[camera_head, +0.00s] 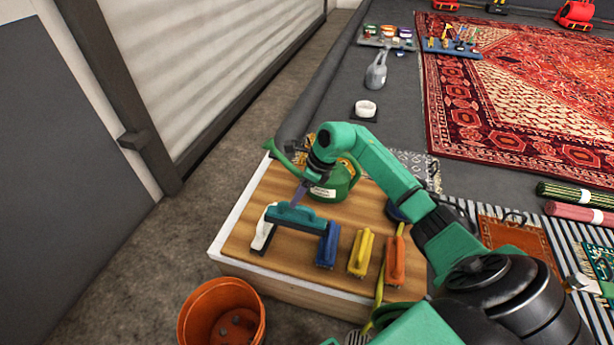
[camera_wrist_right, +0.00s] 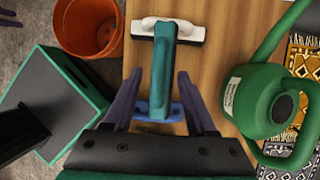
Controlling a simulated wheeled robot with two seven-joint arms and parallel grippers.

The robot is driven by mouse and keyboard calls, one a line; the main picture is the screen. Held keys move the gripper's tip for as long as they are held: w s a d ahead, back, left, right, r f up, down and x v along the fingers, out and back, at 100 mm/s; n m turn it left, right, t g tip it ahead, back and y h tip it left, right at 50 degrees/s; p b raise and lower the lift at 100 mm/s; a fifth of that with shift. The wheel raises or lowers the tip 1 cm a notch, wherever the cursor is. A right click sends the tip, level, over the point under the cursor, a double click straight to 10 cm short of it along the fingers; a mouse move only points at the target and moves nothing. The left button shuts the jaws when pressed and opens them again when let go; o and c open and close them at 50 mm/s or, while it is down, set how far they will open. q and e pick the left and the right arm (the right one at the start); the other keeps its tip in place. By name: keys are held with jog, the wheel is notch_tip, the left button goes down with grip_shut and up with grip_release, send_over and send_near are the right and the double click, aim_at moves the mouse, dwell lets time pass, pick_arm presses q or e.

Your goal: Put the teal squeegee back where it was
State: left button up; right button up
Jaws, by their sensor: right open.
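My right gripper (camera_head: 301,192) is above the teal squeegee. Its purple fingers (camera_wrist_right: 160,98) are open, one on each side of the teal body, with gaps showing.
A green watering can (camera_head: 340,186) stands close behind the right gripper. Yellow (camera_head: 361,252) and orange (camera_head: 395,262) tools lie to the right of the blue one. An orange bucket (camera_head: 222,318) stands by the table's front left corner. A red rug (camera_head: 520,100) lies beyond.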

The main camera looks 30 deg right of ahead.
pick_arm(q)
jog(key=f, duration=0.1)
jog(key=s+f, duration=0.1)
jog(key=shift+a+f+p, duration=0.25)
jog(key=shift+f+p, duration=0.05)
jog(key=shift+f, duration=0.05)
pick_arm(e)
jog(key=v, duration=0.7)
jog(key=shift+r, duration=0.3)
pick_arm(q)
jog(key=shift+a, duration=0.1)
pick_arm(e)
jog(key=shift+s, duration=0.1)
